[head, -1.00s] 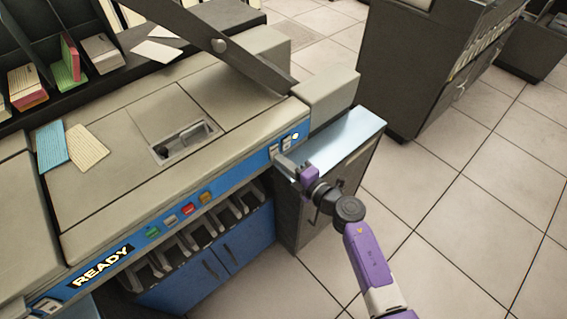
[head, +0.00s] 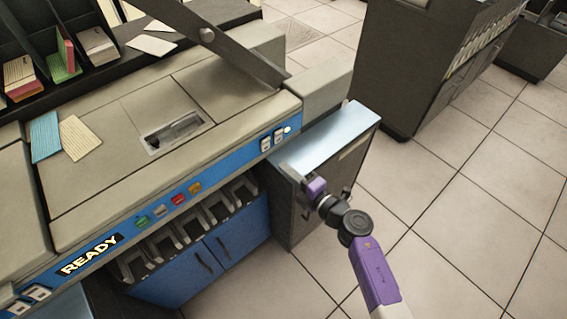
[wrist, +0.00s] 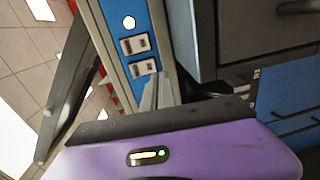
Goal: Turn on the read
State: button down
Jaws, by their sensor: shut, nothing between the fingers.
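The card machine (head: 115,125) has a blue front strip with two pale rocker switches (head: 271,140) near its right end. A round white lamp (head: 287,129) beside them looks lit. In the wrist view the switches (wrist: 139,56) and the glowing lamp (wrist: 129,22) show close up. A "READY" sign (head: 90,254) glows on the left of the strip. My purple gripper (head: 286,170) is shut and empty, just below and right of the switches, apart from them in the head view. In the wrist view its grey fingers (wrist: 150,93) point toward the strip.
Green, white, red and orange buttons (head: 168,206) sit on the middle of the strip. A grey cabinet (head: 325,150) stands close beside my gripper. Blue and cream cards (head: 75,138) lie on the machine top. Open tiled floor (head: 450,220) is at the right.

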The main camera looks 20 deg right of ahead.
jog(key=v, duration=0.7)
jog(key=shift+s+d+f, duration=0.15)
jog(key=shift+s+f, duration=0.1)
jog(key=shift+f, duration=0.55)
jog(key=s+d+r+m+t+h, duration=0.25)
jog(key=s+r+m, duration=0.35)
jog(key=r+m, duration=0.35)
jog(key=s+a+r+m+g+h, duration=0.1)
jog(key=s+m, duration=0.3)
jog(key=s, duration=0.5)
jog(key=s+a+r+m+g, duration=0.1)
jog(key=s+a+r+m, duration=0.1)
jog(key=s, duration=0.7)
jog(key=s+a+r+m+g+h, duration=0.1)
jog(key=s+r+m, duration=0.2)
jog(key=s+m, duration=0.3)
jog(key=s, duration=0.3)
jog(key=shift+s+a+r+g+h, duration=0.25)
jog(key=shift+r+g+h, duration=0.05)
jog(key=shift+g+h, duration=0.05)
